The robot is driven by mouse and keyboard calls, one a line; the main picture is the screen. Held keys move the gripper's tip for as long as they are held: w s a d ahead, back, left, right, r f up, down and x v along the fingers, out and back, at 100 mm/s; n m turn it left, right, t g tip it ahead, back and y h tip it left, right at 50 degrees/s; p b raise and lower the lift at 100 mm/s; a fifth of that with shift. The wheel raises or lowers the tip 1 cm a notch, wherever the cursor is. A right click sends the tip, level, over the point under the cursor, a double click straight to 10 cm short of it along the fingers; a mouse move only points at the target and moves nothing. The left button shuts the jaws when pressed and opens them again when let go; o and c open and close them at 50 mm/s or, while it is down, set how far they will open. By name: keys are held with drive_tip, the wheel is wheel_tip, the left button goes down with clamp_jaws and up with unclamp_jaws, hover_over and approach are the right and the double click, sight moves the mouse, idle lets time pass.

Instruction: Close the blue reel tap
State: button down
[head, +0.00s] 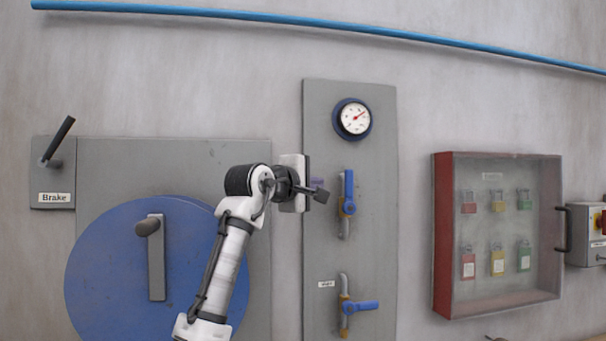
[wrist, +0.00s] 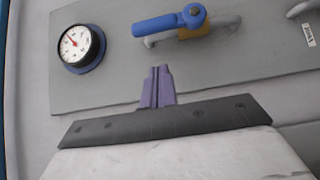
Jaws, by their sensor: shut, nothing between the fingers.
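Two blue-handled taps are on a grey wall panel. The upper tap (head: 348,190) has its handle upright, in line with its pipe; in the wrist view its handle (wrist: 160,26) lies along the pipe. The lower tap (head: 360,306) has its handle turned sideways, across its pipe. A small label (head: 326,284) is beside the lower one, too small to read, so I cannot tell which is the blue reel tap. My gripper (head: 319,184) is just left of the upper tap's handle, apart from it. Its purple fingers (wrist: 158,72) are shut and empty.
A round gauge (head: 353,118) is above the upper tap on the panel (head: 320,240). A large blue reel (head: 110,270) and a brake lever (head: 58,141) are to the left. A red-framed padlock cabinet (head: 444,240) juts out to the right.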

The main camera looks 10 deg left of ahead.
sight(344, 182)
drive_tip(key=w+d, duration=0.1)
drive_tip(key=w+d+p, duration=0.1)
drive_tip(key=d, duration=0.1)
drive_tip(key=shift+w+d+r, duration=0.1)
drive_tip(key=shift+d+r, duration=0.05)
drive_tip(key=shift+d, duration=0.05)
drive_tip(key=shift+w+d, duration=0.15)
drive_tip(key=shift+d, duration=0.4)
